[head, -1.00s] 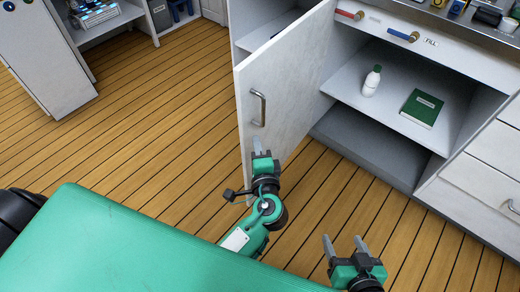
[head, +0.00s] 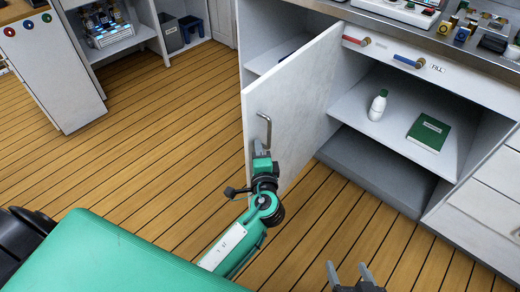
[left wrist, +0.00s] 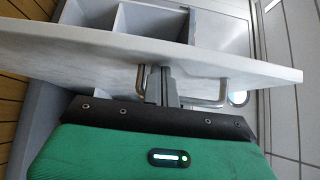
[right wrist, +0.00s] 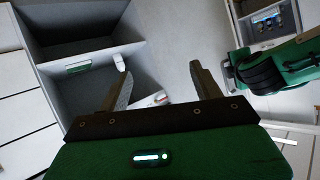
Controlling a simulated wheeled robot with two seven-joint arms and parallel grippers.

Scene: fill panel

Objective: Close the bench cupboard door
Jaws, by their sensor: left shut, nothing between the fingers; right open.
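The cupboard door (head: 300,95) is a pale grey panel standing wide open from the bench, with the cupboard interior (head: 390,120) showing to its right. Its bar handle (head: 268,130) is on the face toward me, near the free edge. My left gripper (head: 260,147) is shut and empty, its fingertips by the handle's lower end. In the left wrist view the shut fingers (left wrist: 160,80) point at the door (left wrist: 90,45), with handle parts (left wrist: 215,102) on both sides; contact cannot be told. My right gripper (head: 349,270) is open and empty, low in the head view, away from the door.
A white bottle with a green cap (head: 377,105) and a green book (head: 428,132) are on the cupboard shelf. Drawers (head: 480,200) stand to the right. Bench-top items line the top right. The wooden floor (head: 160,150) left of the door is clear.

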